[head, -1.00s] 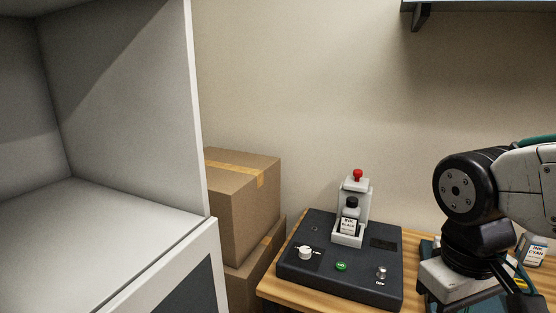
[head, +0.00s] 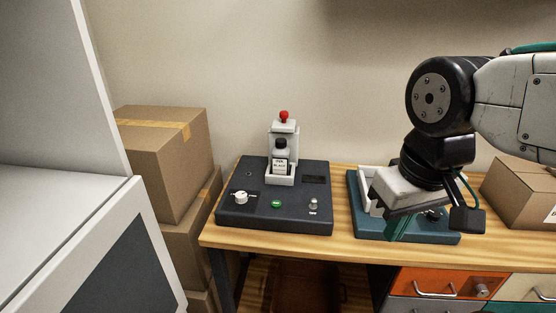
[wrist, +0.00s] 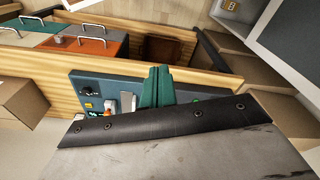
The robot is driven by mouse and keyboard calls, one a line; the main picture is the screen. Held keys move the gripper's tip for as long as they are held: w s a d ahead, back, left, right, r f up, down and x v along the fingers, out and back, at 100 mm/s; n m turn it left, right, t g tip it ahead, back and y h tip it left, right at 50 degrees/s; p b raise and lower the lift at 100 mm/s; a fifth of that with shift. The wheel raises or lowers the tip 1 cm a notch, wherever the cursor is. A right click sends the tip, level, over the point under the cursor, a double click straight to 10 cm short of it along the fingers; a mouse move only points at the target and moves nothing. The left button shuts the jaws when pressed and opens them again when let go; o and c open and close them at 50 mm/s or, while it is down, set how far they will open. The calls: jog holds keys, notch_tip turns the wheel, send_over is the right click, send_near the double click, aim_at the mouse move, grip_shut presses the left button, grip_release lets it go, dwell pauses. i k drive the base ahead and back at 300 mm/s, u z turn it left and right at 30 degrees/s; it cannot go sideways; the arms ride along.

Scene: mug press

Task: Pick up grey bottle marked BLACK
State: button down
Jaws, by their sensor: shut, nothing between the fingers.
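The grey bottle marked BLACK (head: 280,158) has a black cap and a white label. It stands upright in the white holder (head: 283,181) on a dark control box, in the head view. My gripper (head: 396,236) is to the right of it, above the teal device, and apart from the bottle. The green fingers are together and empty; they also show in the wrist view (wrist: 155,86). I cannot make out the bottle in the wrist view.
The dark box (head: 318,215) carries a white knob, a green button and a red-topped post. The teal device (head: 362,222) is under my gripper. Cardboard boxes (head: 160,165) stand left of the wooden table (head: 300,243). Another carton (head: 517,200) is at right. A white cabinet (head: 60,230) fills the left.

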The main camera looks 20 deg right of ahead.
aim_at(280, 154)
jog(key=k, duration=0.5)
jog(key=u, duration=0.75)
jog(key=i, duration=0.6)
jog(key=z, duration=1.6)
jog(key=i, duration=0.5)
jog(key=z, duration=0.05)
